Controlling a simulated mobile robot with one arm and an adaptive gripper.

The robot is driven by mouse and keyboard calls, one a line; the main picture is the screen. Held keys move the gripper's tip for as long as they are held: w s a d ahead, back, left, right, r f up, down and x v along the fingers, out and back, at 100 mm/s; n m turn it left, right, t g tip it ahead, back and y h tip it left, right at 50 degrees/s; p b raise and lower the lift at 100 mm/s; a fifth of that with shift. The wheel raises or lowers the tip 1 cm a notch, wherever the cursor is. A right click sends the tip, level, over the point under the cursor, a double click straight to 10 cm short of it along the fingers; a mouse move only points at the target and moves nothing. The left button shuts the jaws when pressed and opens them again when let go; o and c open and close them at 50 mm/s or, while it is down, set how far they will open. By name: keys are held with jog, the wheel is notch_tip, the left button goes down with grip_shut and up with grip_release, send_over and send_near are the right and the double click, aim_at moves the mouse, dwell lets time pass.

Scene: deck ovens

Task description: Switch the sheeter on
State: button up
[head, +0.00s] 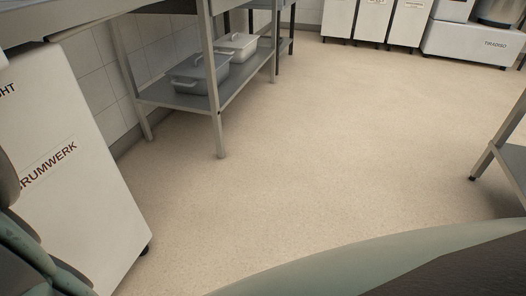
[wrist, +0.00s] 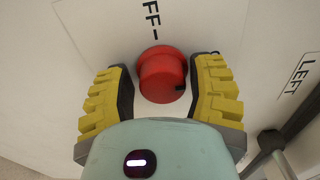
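A round red knob (wrist: 162,75) with a small dark mark on its lower right side sits on a white panel (wrist: 215,25) in the wrist view. Black letters reading "FF-" stand above it and "LEFT" is printed to the right. My gripper (wrist: 161,85) is open, with one yellow ribbed finger on each side of the knob and narrow gaps that appear to remain. In the head view a white machine body (head: 75,185) lettered "RUMWERK" stands at the left; the knob and my gripper are not seen there.
A grey rod (wrist: 271,142) lies close to the right finger. A steel table (head: 218,110) with lidded pans (head: 198,82) on its shelf stands behind the white machine. White cabinets (head: 372,20) line the back. Another table leg (head: 483,160) is at right. The middle floor is clear.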

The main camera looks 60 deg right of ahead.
jog(key=o, duration=0.3)
jog(key=shift+r, duration=0.1)
jog(key=v, duration=1.2)
jog(key=shift+r, duration=0.1)
dwell(0.5)
